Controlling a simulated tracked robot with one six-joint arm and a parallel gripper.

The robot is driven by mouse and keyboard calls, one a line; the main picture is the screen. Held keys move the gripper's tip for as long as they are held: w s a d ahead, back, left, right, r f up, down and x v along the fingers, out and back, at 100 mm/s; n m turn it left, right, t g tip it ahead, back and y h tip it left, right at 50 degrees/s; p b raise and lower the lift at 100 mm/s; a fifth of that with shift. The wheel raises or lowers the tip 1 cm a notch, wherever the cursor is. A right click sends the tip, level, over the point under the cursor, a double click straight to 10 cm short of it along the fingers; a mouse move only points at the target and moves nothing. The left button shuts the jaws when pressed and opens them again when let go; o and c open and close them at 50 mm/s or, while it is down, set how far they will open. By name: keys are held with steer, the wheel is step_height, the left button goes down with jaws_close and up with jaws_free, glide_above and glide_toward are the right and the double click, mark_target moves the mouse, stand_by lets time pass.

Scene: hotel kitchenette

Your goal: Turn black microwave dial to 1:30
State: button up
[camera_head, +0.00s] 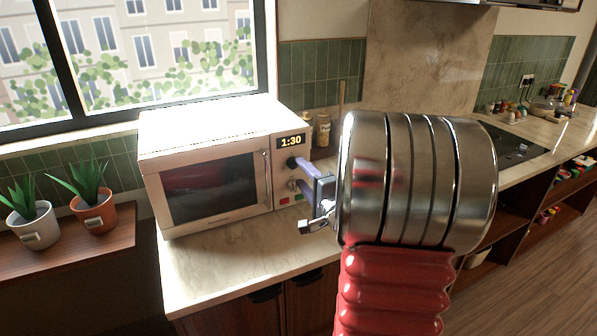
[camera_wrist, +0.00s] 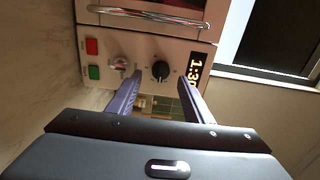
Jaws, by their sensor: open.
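The cream microwave (camera_head: 205,140) stands on the marble counter with its door shut. Its display (camera_head: 291,142) reads 1:30 and also shows sideways in the wrist view (camera_wrist: 192,72). The black dial (camera_wrist: 160,71) is on the control panel below the display; in the head view it (camera_head: 291,163) is partly covered by a finger. My gripper (camera_head: 298,171) has purple fingers and is open in front of the panel. In the wrist view my fingertips (camera_wrist: 159,79) are either side of the dial, apart from each other. I cannot tell whether either touches it.
A second, pale knob (camera_wrist: 118,65) and red (camera_wrist: 91,46) and green (camera_wrist: 94,72) buttons sit beside the dial. Small bottles (camera_head: 323,130) stand right of the microwave. Potted plants (camera_head: 95,214) are at the left. The counter (camera_head: 235,262) in front is clear.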

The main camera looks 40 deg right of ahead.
steer(key=v, duration=0.9)
steer(key=shift+s, duration=0.3)
steer(key=shift+a, duration=0.1)
